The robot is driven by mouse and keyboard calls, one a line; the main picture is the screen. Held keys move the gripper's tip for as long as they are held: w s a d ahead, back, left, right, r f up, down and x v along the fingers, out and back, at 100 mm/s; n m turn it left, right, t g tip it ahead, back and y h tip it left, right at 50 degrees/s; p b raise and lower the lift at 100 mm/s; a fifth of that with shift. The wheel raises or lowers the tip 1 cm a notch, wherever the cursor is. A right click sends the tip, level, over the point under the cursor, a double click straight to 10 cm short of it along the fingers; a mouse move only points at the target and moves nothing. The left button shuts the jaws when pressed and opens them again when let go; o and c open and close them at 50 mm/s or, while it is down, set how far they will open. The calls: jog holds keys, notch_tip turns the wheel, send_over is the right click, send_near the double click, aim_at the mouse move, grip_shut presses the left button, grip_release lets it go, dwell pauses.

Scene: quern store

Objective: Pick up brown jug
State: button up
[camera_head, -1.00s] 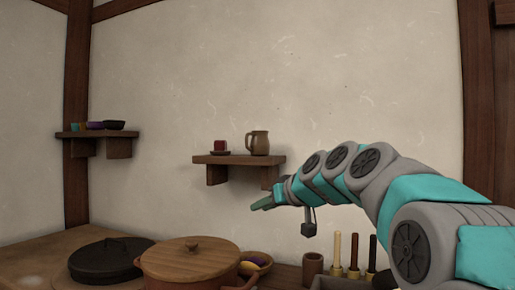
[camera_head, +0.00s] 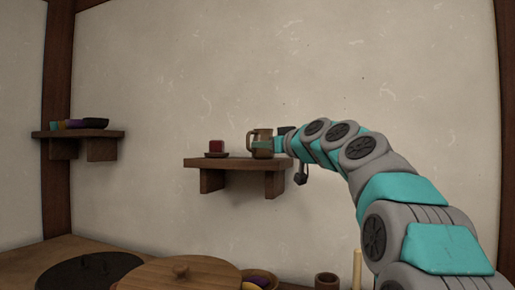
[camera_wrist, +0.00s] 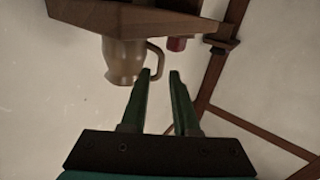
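The brown jug (camera_head: 261,133) stands upright near the right end of the small wall shelf (camera_head: 235,163). In the wrist view the scene is upside down, and the jug (camera_wrist: 120,60) shows at upper left with its handle toward my fingers. My gripper (camera_wrist: 161,72) is open, with a gap between two green fingers. The left fingertip in that view overlaps the handle's lower part; whether they touch I cannot tell. In the head view my gripper (camera_head: 266,144) overlaps the jug's middle and hides part of it.
A dark red cup (camera_head: 216,146) on a saucer stands left on the same shelf. Another shelf (camera_head: 78,134) with bowls is further left.

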aim_at(249, 143)
jog(key=shift+r+p+x, duration=0.15)
jog(key=shift+p+x, duration=0.75)
jog(key=shift+x, duration=1.05)
jog(key=shift+r+p+x, duration=0.1)
jog(key=shift+p+x, duration=0.75)
jog(key=shift+x, duration=1.05)
jog(key=shift+w+a+f, duration=0.15)
jog(key=shift+w+a, duration=0.05)
jog(key=shift+a, duration=0.05)
jog(key=shift+c, duration=0.4)
grip_shut()
